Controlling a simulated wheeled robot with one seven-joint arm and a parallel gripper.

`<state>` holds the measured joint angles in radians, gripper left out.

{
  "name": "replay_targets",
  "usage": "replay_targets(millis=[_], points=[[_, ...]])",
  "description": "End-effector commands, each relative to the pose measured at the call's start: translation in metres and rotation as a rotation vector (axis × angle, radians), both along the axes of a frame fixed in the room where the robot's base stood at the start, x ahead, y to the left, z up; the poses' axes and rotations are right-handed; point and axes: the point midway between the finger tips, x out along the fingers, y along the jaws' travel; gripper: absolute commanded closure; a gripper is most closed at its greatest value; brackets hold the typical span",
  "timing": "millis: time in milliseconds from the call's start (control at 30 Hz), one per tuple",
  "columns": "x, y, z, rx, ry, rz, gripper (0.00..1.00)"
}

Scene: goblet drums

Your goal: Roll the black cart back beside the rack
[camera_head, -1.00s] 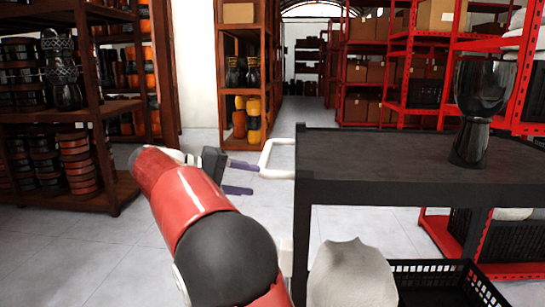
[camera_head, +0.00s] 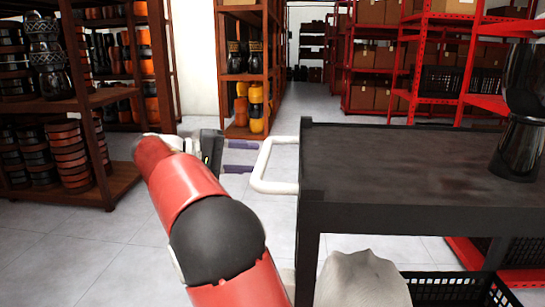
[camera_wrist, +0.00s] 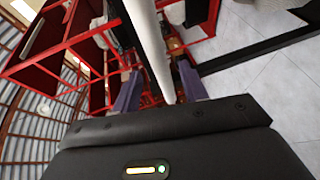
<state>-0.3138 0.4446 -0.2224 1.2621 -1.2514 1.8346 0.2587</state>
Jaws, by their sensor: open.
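The black cart (camera_head: 400,165) stands at the right of the head view, with a flat dark top. Its white loop handle (camera_head: 262,165) sticks out to the left. A glossy black goblet drum (camera_head: 519,147) stands upright on the cart top, cut off at the right edge. My gripper (camera_head: 256,157) is open, its two purple fingers pointing right at the handle's outer bar. In the wrist view, the white handle bar (camera_wrist: 148,40) runs between the lines of the two spread fingers. I cannot tell whether the fingers touch it.
A pale sack-like thing (camera_head: 361,282) and a black crate (camera_head: 450,287) show below the cart top. A brown rack (camera_head: 120,185) with drums stands left, another brown rack (camera_head: 240,130) behind. Red shelving (camera_head: 455,82) stands behind the cart. Floor (camera_head: 60,255) is clear at left.

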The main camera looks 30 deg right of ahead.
Motion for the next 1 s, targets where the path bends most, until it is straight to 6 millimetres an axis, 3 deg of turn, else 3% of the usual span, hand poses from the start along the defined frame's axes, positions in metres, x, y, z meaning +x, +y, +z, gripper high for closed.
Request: replay_targets(millis=[200,400,767,1000], points=[[-0.008,-0.036,-0.007,0.001,0.002,-0.004,0.57],[-0.012,-0.058,-0.011,0.001,0.0,-0.002,0.57],[-0.013,-0.064,-0.012,0.0,0.0,-0.001,0.57],[-0.013,-0.064,-0.012,0.001,0.0,0.0,0.88]])
